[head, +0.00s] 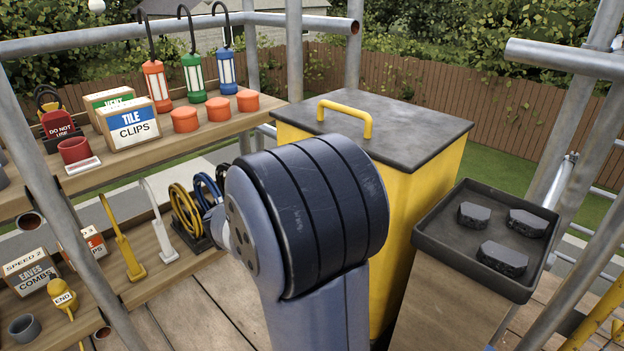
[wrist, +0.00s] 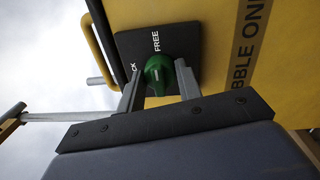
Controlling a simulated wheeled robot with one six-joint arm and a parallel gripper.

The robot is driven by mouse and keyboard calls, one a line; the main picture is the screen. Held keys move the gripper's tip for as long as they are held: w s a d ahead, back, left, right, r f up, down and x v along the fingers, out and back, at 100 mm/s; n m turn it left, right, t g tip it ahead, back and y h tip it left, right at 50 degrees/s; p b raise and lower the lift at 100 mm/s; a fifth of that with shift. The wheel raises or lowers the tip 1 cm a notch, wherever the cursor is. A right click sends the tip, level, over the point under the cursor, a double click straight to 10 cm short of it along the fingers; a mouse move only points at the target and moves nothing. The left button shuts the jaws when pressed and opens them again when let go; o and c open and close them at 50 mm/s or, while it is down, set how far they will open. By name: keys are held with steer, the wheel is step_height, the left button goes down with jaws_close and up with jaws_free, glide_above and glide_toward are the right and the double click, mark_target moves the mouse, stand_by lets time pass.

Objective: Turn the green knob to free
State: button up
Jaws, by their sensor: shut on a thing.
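In the wrist view the green knob (wrist: 158,70) sits on a dark plate (wrist: 186,38) on the side of a yellow box (wrist: 222,28). The plate carries the word FREE and a second word of which only the end, CK, shows. My gripper (wrist: 160,82) is shut on the knob, with one grey finger on each side of it. I cannot tell exactly which word the knob points to. In the head view the yellow box (head: 432,165) has a grey lid with a yellow handle; my arm hides the knob and the gripper.
A dark tray (head: 428,242) with several dark blocks stands right of the box. Shelves at left hold a TILE CLIPS box (head: 132,126), orange pots (head: 218,109), hanging lamps (head: 193,76) and coiled cables (head: 186,209). Grey scaffold poles (head: 45,185) frame the place.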

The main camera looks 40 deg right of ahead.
stand_by(0.3)
steer(key=o, duration=1)
steer(key=shift+c, duration=0.2)
steer(key=a+p, duration=0.2)
steer(key=a, duration=0.9)
steer(key=shift+s+f, duration=0.4)
steer(key=shift+d, duration=0.15)
steer(key=d+b, duration=0.1)
steer(key=d, duration=0.9)
steer(key=shift+w+d+r+b, duration=0.35)
steer(key=shift+w+r+b, duration=0.05)
steer(key=shift+a, duration=0.15)
